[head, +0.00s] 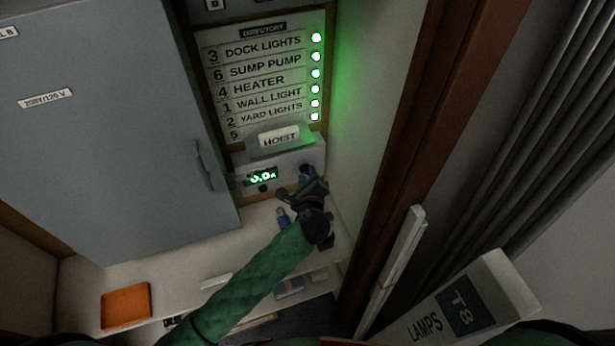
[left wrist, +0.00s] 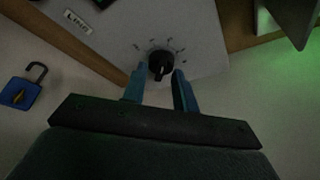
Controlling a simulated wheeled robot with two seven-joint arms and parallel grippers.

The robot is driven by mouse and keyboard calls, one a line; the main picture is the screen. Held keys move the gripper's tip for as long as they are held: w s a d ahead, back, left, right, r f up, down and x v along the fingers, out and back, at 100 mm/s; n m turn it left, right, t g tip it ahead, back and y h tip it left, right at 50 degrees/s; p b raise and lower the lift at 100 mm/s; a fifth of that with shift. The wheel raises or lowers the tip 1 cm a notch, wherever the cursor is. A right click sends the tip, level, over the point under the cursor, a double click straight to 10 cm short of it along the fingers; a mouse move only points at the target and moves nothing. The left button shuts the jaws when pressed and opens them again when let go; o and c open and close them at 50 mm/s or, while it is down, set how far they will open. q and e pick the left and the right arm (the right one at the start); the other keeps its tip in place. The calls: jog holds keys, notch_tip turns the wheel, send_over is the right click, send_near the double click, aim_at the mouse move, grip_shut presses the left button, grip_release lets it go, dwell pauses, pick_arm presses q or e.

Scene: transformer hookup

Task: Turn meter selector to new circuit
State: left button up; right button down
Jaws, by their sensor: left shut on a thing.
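The grey meter box (head: 236,170) hangs below the directory and its green display (head: 262,177) reads about 0.0 A. In the left wrist view its face shows a round black selector knob (left wrist: 161,66) with tick marks around it. A pale pointer mark on the knob points roughly down in that view. My left gripper (head: 306,172) reaches the right part of the meter and hides the knob in the head view. In the wrist view its two blue fingers (left wrist: 159,80) are shut on the knob, one on each side. My right gripper is not in view.
A directory (head: 262,75) with several lit green lamps is above; a HOIST plate (head: 279,138) sits by its row 5. A grey cabinet (head: 100,110) is left. An orange tray (head: 126,306) and blue padlock (left wrist: 18,93) are below. A LAMPS box (head: 480,300) is right.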

pick_arm(q)
jog(key=o, duration=0.9)
jog(key=shift+o, duration=0.2)
jog(key=b+v, duration=0.3)
jog(key=v, duration=0.4)
jog(key=shift+s+b, duration=0.35)
jog(key=shift+b, duration=0.05)
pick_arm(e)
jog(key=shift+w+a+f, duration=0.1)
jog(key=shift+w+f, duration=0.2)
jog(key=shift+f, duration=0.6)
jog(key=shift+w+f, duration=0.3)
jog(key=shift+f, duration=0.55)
